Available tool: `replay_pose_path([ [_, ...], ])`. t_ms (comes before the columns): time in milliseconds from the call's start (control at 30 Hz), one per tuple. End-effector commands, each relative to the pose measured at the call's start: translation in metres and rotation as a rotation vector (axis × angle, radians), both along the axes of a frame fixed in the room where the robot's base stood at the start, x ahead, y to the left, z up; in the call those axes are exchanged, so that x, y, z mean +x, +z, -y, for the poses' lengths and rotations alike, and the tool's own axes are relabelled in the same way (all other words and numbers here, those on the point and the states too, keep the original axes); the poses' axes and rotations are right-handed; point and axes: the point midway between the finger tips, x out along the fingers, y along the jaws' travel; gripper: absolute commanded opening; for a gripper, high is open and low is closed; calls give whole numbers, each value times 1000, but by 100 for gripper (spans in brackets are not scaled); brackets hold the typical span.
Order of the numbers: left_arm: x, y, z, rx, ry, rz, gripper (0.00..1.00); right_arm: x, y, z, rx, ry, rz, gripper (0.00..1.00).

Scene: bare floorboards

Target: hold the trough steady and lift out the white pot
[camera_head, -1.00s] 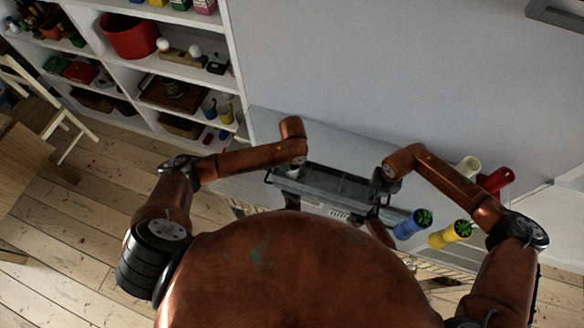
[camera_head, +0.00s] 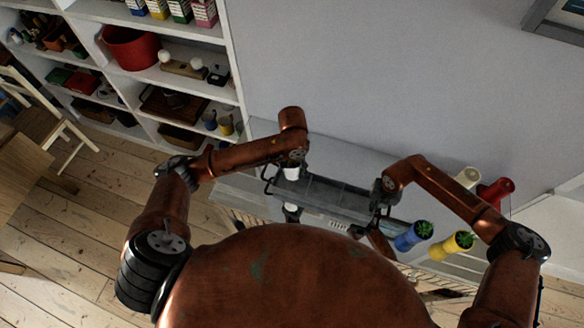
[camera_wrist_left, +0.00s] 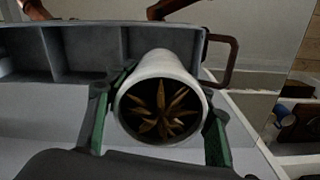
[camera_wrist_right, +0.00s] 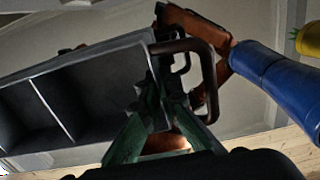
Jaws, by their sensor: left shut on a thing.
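The grey trough (camera_head: 335,197) has several compartments and brown end handles, which show in the wrist views. My left gripper (camera_wrist_left: 158,110) is shut on the white pot (camera_wrist_left: 168,66), its green fingers on either side of the rim. Brown pointed leaves fill the pot's mouth. In the head view the pot (camera_head: 291,173) is below my left wrist, at the trough's left end; I cannot tell whether its base is clear of the compartment. My right gripper (camera_wrist_right: 165,108) is at the trough's right handle (camera_wrist_right: 190,47), fingers close together beside it. Their grip is unclear.
Blue (camera_head: 413,236) and yellow (camera_head: 452,245) pots with green plants stand right of the trough, near my right arm. Cream (camera_head: 467,178) and red (camera_head: 496,192) pots are behind. A white shelf unit (camera_head: 232,70) stands left; a plain wall is behind.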

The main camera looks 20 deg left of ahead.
Motion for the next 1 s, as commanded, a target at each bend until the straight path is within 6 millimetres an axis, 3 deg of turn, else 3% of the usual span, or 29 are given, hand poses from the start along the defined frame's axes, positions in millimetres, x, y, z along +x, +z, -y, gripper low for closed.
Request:
replay_pose_path([
  [300,0,0,0,0,0,1,14,0,0,0,0,0,0,25],
  [633,0,0,0,0,0,2,14,0,4,0,0,0,1,25],
  [767,0,0,0,0,0,2,14,1,21,0,1,0,1,25],
  [1000,0,0,0,0,0,2,14,2,71,0,0,0,4,25],
])
